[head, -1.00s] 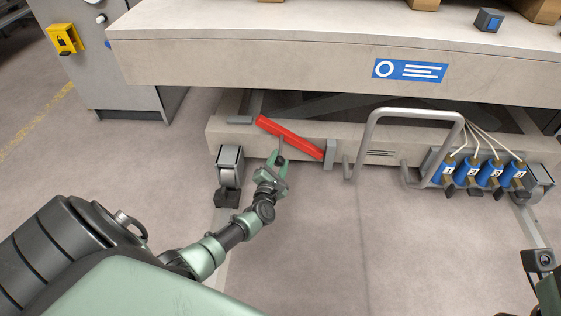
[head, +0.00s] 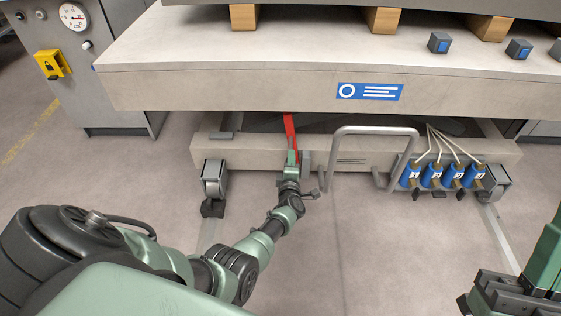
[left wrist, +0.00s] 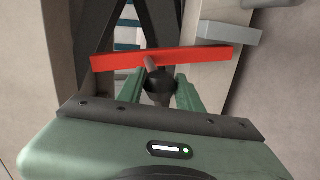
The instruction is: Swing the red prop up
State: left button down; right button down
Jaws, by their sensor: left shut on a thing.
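The red prop (head: 290,131) stands steeply under the raised machine bed in the head view, its upper end leaning slightly left. Its top reaches the bed's lower edge, and I cannot tell if it touches. Its lower end is partly hidden by my left gripper (head: 291,162). In the left wrist view the prop (left wrist: 120,58) crosses the picture, with a short grey pin and dark round knob (left wrist: 160,80) sticking out. My left gripper's green fingers (left wrist: 163,95) are shut on this knob. My right gripper (head: 510,292) shows partly at the bottom right, its fingers unclear.
A grey bracket (head: 306,162) is beside the prop's foot. A grey tube handle (head: 334,150) stands to the right, then several blue cylinders (head: 432,176) with pale hoses. A caster (head: 214,178) is at left. The overhanging bed (head: 230,91) limits room above; the floor in front is clear.

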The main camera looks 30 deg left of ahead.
pick_arm(q)
jog(key=shift+w+d+m, duration=0.4)
jog(key=shift+w+d, duration=0.05)
jog(key=shift+d, duration=0.35)
jog(key=shift+w+d+m+y, duration=0.3)
jog(key=shift+d+m, duration=0.1)
jog(key=shift+d, duration=0.1)
jog(key=shift+r, duration=0.1)
jog(key=c, duration=0.9)
grip_release()
jog(key=shift+w+d, duration=0.1)
jog(key=shift+c, duration=0.2)
